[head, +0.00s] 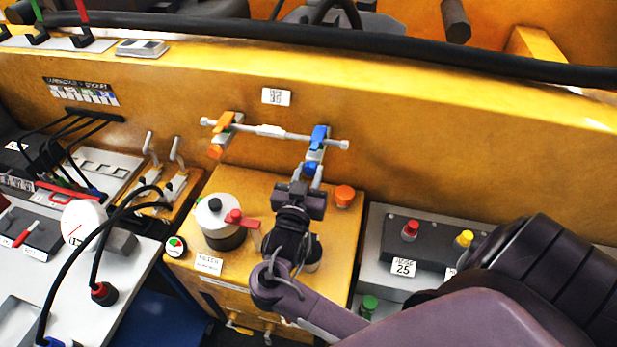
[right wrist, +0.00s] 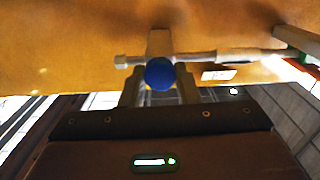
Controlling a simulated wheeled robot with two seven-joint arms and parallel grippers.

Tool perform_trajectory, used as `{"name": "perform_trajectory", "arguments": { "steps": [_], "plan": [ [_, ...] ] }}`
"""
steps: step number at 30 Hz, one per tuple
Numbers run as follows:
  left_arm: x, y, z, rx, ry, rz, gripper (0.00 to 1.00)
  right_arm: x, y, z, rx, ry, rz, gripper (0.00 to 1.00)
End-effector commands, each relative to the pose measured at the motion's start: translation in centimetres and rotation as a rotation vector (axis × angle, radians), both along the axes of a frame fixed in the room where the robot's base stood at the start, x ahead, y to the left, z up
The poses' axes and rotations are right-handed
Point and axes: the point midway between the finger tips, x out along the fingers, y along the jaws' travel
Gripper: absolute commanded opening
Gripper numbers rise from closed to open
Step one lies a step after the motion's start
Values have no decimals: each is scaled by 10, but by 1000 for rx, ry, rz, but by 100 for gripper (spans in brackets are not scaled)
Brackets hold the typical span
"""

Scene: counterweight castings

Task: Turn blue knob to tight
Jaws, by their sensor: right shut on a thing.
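The blue knob (head: 310,168) sits at the lower front of the valve with the blue upper part (head: 319,135), on the right end of a grey pipe (head: 270,131). My right gripper (head: 308,175) reaches up to it from below and is shut on it. In the right wrist view the round blue knob (right wrist: 159,74) shows between the two fingers of the right gripper (right wrist: 160,86). No tight mark or pointer on the knob is readable. My left gripper is not in view.
A matching orange valve (head: 222,127) is on the pipe's left end. A white-topped canister with a red handle (head: 221,215) and an orange button (head: 344,194) stand on the yellow box below. A dark box with red and yellow buttons (head: 425,243) is at right.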

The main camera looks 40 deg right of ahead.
Motion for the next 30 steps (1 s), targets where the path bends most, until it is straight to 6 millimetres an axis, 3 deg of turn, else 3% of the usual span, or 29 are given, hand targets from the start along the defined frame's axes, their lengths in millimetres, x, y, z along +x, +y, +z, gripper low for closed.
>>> {"name": "perform_trajectory", "arguments": {
  "steps": [3,15,30],
  "plan": [
    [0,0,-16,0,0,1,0,-1,0,-5,62,-72,-2,6],
    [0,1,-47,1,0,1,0,0,0,-3,230,-270,-1,6],
    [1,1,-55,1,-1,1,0,0,0,0,287,-338,0,6]
  ]
}}
